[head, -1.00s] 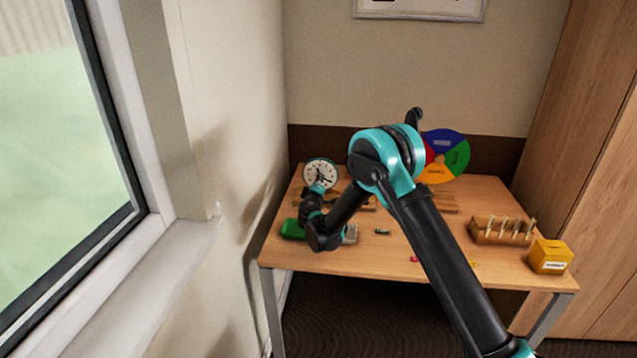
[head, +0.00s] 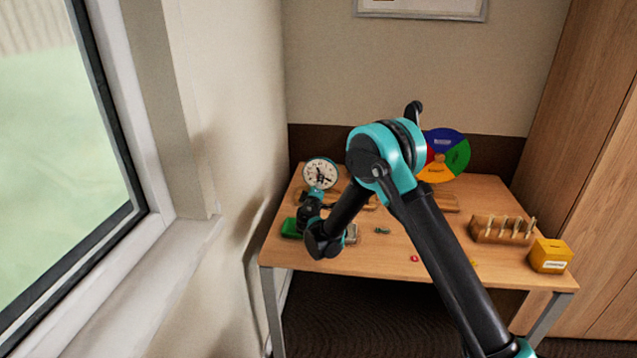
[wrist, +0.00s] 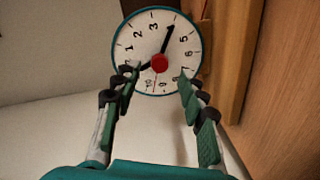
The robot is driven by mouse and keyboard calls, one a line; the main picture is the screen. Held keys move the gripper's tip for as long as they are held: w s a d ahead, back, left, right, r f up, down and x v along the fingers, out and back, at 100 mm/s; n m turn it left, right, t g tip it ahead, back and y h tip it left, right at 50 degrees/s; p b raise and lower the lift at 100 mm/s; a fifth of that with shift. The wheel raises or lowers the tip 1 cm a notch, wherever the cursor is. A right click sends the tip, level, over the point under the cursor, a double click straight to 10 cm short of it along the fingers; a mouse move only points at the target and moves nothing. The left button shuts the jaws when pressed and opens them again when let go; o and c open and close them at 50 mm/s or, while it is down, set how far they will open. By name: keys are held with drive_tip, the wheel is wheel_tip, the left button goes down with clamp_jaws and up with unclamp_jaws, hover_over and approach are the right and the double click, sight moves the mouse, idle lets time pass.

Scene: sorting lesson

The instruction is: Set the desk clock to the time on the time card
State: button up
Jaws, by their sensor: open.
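The desk clock (head: 321,173) stands at the back left of the desk, with a round white face and a dark teal rim. In the wrist view the clock (wrist: 148,45) appears rotated, with a red knob at its centre. A long black hand points up and right between the 3 and the 5; a shorter dark hand points lower left, partly behind a finger. My gripper (wrist: 158,76) is open and empty, its two fingers on either side of the lower face, below the knob. I cannot tell whether they touch it. I cannot make out the time card.
The desk (head: 400,258) also holds a coloured wheel (head: 458,157), a wooden rack with pegs (head: 502,232), a yellow box (head: 551,256), a green block (head: 290,228) and small loose pieces. The wall is close on the left. My arm hides part of the desk's middle.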

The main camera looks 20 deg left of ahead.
drive_tip(key=v, duration=0.8)
drive_tip(key=shift+s, duration=0.3)
drive_tip(key=shift+d, duration=0.1)
drive_tip(key=w+d+r+m+g+h, duration=0.1)
drive_tip(key=w+d+r+m+h, duration=0.15)
drive_tip(key=d, duration=0.75)
drive_tip(key=w+d+r+m+g+h, duration=0.1)
drive_tip(key=w+d+m+h, duration=0.2)
drive_tip(key=d, duration=0.7)
drive_tip(key=s+d+r+m+g+h, duration=0.1)
drive_tip(key=s+d+m+g, duration=0.1)
drive_tip(key=d, duration=0.7)
drive_tip(key=s+d+m+g+h, duration=0.1)
drive_tip(key=s+d+m+g, duration=0.1)
drive_tip(key=d, duration=0.7)
drive_tip(key=s+d+f+m+g, duration=0.1)
drive_tip(key=s+d+m+g, duration=0.2)
drive_tip(key=s+d, duration=0.9)
drive_tip(key=s+d+f+m+g+y, duration=0.1)
drive_tip(key=s+d+f+m, duration=0.1)
drive_tip(key=s, duration=0.6)
drive_tip(key=s+d+f+m+g+y, duration=0.2)
drive_tip(key=s+d+f, duration=0.1)
drive_tip(key=s, duration=0.5)
drive_tip(key=shift+s+d, duration=0.2)
drive_tip(key=shift+s, duration=0.2)
